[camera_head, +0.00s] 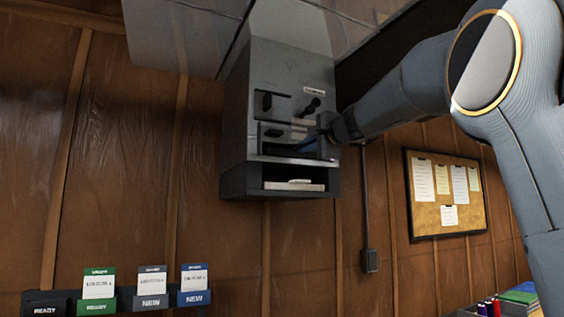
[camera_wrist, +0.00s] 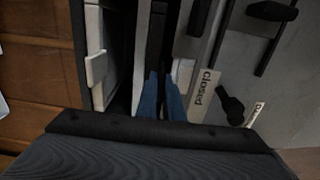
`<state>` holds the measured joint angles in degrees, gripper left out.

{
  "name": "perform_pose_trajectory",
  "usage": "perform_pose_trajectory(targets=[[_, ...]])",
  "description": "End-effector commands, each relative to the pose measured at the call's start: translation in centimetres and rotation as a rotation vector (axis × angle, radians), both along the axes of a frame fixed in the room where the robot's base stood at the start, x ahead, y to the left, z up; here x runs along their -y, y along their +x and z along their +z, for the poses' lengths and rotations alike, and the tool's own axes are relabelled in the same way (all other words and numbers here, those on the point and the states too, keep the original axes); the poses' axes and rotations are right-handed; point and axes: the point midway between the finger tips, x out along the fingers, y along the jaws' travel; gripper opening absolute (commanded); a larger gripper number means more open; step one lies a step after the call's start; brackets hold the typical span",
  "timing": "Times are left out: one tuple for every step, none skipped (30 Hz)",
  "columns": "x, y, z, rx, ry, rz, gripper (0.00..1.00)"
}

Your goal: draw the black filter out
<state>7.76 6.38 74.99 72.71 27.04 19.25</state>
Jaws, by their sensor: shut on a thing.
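A grey machine (camera_head: 290,95) hangs on the wood wall, with an open slot at its lower middle. My gripper (camera_head: 312,145) reaches in from the right at this slot. In the wrist view its blue fingers (camera_wrist: 162,98) are shut on a narrow dark edge, which appears to be the black filter (camera_wrist: 156,38). The filter's body is hidden in the shadowed slot, and how far it sits inside I cannot tell. A label reading "closed" (camera_wrist: 204,88) is beside the fingers.
A lower bay holds a white box (camera_head: 295,186), also at left in the wrist view (camera_wrist: 96,62). A black knob (camera_head: 312,106) protrudes above the slot. Green, grey and blue card holders (camera_head: 150,300) are low left. A corkboard (camera_head: 445,195) hangs right.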

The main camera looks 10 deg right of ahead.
Motion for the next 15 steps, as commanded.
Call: perform_pose_trajectory(targets=[[0.1,-0.4,-0.1,0.001,-0.001,0.000,0.00],[0.2,-0.6,-0.1,0.001,-0.001,0.000,0.00],[0.3,-0.9,-0.1,0.001,0.000,0.000,0.00],[0.3,-1.1,-0.1,0.001,0.000,0.000,0.00],[0.4,-1.3,-0.1,0.001,0.000,0.000,0.00],[0.5,-1.6,-0.1,0.001,0.000,0.000,0.00],[0.6,-1.8,-0.1,0.001,0.000,-0.001,0.00],[0.7,-2.0,-0.1,0.001,0.000,-0.001,0.00],[0.8,-2.2,-0.1,0.001,0.000,-0.001,0.00],[0.8,-2.4,-0.1,0.001,0.000,-0.001,0.00],[0.9,-2.7,0.0,0.002,0.000,-0.001,0.00],[1.0,-3.0,0.0,0.002,0.000,-0.001,0.00],[1.0,-3.2,0.0,0.002,0.000,0.000,0.00],[1.1,-3.4,0.0,0.001,-0.001,0.000,0.00],[1.2,-3.6,-0.1,0.001,0.000,0.000,0.00]])
